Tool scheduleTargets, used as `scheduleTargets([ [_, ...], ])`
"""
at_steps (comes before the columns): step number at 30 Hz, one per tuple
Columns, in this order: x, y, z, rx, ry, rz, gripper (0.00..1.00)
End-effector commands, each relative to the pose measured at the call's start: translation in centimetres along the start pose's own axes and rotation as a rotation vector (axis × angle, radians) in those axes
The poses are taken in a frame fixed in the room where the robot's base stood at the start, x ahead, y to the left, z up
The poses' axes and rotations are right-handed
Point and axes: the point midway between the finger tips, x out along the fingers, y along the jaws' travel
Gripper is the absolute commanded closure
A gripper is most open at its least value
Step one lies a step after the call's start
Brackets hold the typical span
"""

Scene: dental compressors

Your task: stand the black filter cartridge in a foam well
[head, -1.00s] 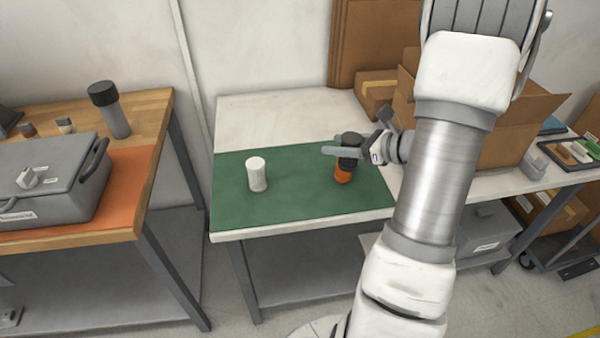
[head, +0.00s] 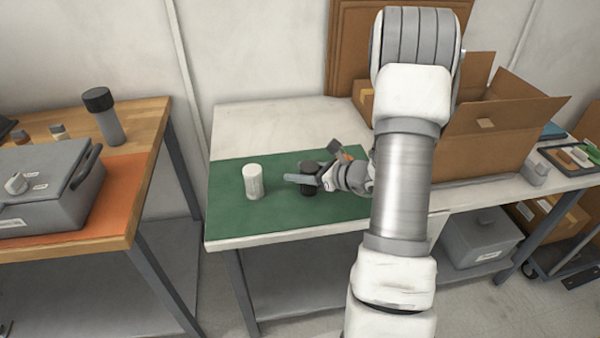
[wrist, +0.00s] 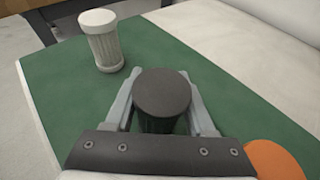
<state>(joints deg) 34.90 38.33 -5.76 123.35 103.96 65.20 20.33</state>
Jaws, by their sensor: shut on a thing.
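The black filter cartridge (head: 308,180) is upright between the fingers of my gripper (head: 306,180), over the green mat. In the wrist view, the cartridge's round dark top (wrist: 162,93) sits between the two grey fingers of my gripper (wrist: 163,105), which are shut on it. I cannot tell whether its base touches the mat. A white ribbed cartridge (head: 253,181) stands on the mat to the left, apart from it; it also shows in the wrist view (wrist: 102,40). I cannot make out any foam well.
An orange round object (wrist: 274,160) is close to my gripper's right side in the wrist view, mostly hidden in the head view. The green mat (head: 228,205) has free room around the white cartridge. An open cardboard box (head: 490,130) stands at right. A grey case (head: 45,185) is on the left bench.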

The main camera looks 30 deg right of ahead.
Motion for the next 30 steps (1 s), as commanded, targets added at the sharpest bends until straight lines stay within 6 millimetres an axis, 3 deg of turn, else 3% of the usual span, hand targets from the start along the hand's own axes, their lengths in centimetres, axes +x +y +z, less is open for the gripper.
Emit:
scheduleTargets([
  [7, 0.1, 0.0, -0.4, 0.0, 0.0, 0.0, 1.0],
  [8, 0.1, 0.0, -0.3, 0.0, 0.0, 0.0, 0.44],
  [10, 0.1, 0.0, -0.2, 0.0, 0.0, 0.0, 0.33],
  [22, -0.1, 0.0, 0.3, 0.0, 0.0, 0.0, 0.33],
  [30, -5.5, -0.2, 0.2, 0.0, 0.001, -0.006, 0.33],
])
